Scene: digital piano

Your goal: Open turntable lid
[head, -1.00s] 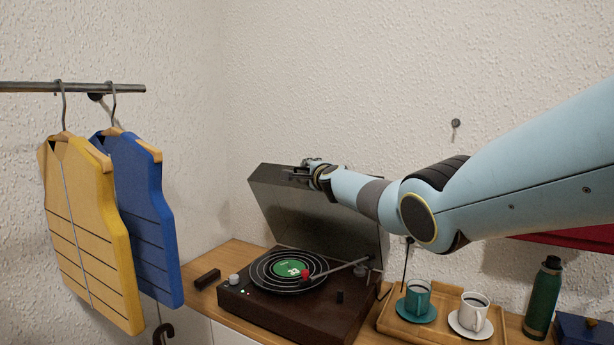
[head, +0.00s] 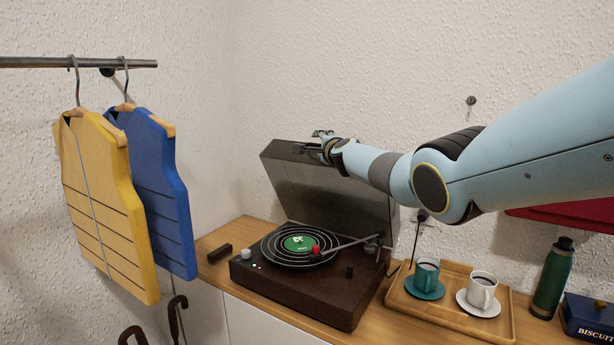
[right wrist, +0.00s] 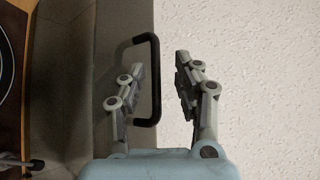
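The turntable (head: 295,290) is a dark brown box with a black record and green label (head: 298,244). Its smoky lid (head: 335,190) stands raised and tilted back toward the wall. My right gripper (head: 319,141) is at the lid's top edge. In the right wrist view, the right gripper (right wrist: 157,78) has its two fingers apart. The black lid handle (right wrist: 155,80) shows between them, nearer the left finger; I cannot tell whether they touch. My left gripper is not in view.
A wooden tray (head: 408,305) with a teal cup (head: 427,272) and a white cup (head: 482,290) stands right of the turntable. A green bottle (head: 552,280) is further right. Yellow (head: 105,205) and blue (head: 155,195) vests hang at left. A small dark block (head: 219,254) lies beside the turntable.

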